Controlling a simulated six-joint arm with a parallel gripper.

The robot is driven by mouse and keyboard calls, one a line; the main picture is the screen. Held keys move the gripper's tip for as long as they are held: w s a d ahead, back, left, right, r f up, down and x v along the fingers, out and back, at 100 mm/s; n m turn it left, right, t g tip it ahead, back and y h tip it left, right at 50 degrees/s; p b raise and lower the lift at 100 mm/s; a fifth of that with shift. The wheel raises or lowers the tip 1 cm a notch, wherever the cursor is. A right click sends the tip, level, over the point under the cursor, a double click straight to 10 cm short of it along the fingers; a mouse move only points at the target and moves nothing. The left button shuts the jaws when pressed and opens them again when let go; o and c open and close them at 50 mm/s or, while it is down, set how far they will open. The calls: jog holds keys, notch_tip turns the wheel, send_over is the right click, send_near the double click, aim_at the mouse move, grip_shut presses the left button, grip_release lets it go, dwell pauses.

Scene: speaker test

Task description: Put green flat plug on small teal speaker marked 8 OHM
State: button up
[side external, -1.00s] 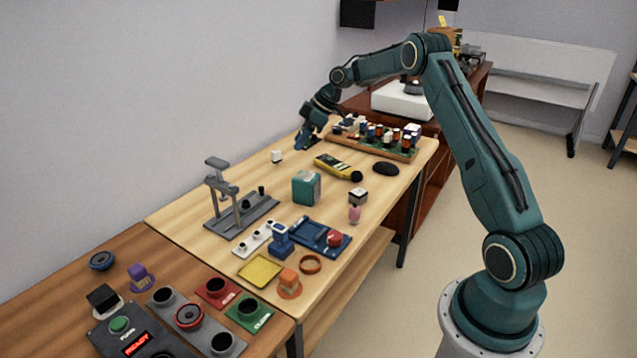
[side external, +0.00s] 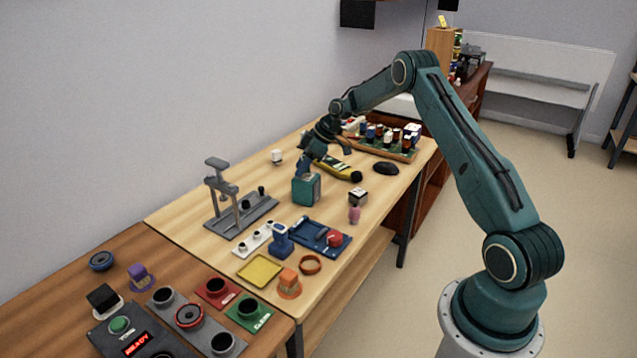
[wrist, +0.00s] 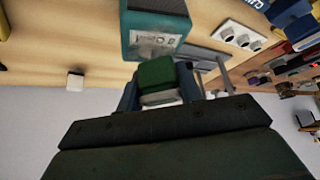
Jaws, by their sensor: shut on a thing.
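The teal speaker (side external: 306,189) is a small box standing on the light wooden table. In the wrist view the teal box (wrist: 155,30) is just beyond my fingertips, with a pale label too small to read. My gripper (side external: 304,166) is just behind and above the speaker, angled down. In the wrist view my gripper (wrist: 158,85) is shut on the green flat plug (wrist: 157,74), which has a pale part on its near side. The plug appears apart from the speaker. The plug is not discernible in the side view.
A grey press stand (side external: 240,215) stands left of the speaker. A yellow meter (side external: 335,168) lies behind it. A small white block (side external: 277,156) sits near the wall. A dark-grey and white cube (side external: 357,196) and a pink piece (side external: 354,214) are to the right.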

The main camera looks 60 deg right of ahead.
jog(key=shift+f, duration=0.35)
jog(key=o, duration=1)
jog(key=shift+r, duration=0.15)
jog(key=v, duration=1.2)
